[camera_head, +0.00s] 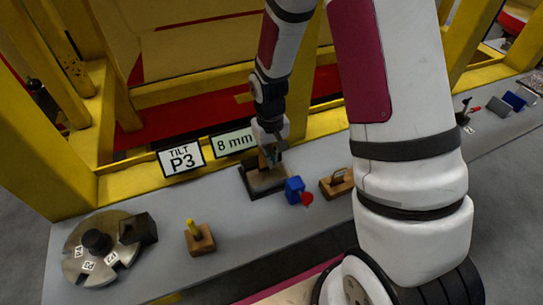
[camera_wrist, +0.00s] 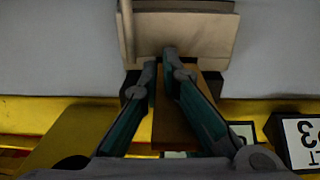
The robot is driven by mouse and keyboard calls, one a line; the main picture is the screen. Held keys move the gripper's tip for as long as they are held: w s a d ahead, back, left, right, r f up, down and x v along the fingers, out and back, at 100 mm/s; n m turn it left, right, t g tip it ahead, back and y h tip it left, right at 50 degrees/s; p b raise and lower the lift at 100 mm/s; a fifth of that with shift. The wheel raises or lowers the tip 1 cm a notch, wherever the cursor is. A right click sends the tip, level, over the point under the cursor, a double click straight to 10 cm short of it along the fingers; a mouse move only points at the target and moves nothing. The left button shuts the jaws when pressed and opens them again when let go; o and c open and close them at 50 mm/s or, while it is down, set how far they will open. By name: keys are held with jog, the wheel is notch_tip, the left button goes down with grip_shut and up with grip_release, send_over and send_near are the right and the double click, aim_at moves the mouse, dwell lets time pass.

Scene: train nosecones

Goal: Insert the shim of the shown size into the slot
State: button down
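My gripper (camera_head: 268,146) points down over a dark block-shaped fixture (camera_head: 268,188) below the signs. In the wrist view my gripper's two teal-sided fingers (camera_wrist: 161,62) come close together at the tips, in front of a pale beige fixture part (camera_wrist: 200,38). A brown wooden piece (camera_wrist: 172,125) shows between and behind the fingers; whether they grip it is unclear. The slot cannot be made out. The sign reads 8 mm (camera_head: 234,142). A wooden stand with a yellow upright piece (camera_head: 195,229) is at front left. Another wooden stand (camera_head: 337,184) is right of the fixture.
A blue block (camera_head: 294,189) with a red knob stands just right of the fixture. A TILT P3 sign (camera_head: 181,158) stands behind. A labelled metal disc (camera_head: 82,267) is at the left end. Yellow framing (camera_head: 120,183) lines the back. The grey surface (camera_head: 160,215) has bare room at left.

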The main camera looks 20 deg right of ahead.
jog(key=shift+f, duration=0.55)
dwell(0.4)
jog(key=shift+r, duration=0.15)
jog(key=shift+r, duration=0.2)
jog(key=shift+d+y, duration=0.4)
dwell(1.0)
jog(key=shift+a+y+p, duration=0.1)
jog(key=shift+y+p, duration=0.2)
jog(key=shift+p, duration=0.05)
jog(key=shift+y, duration=0.3)
jog(key=shift+d+y+p, duration=0.2)
jog(key=shift+y+p, duration=0.3)
dwell(0.6)
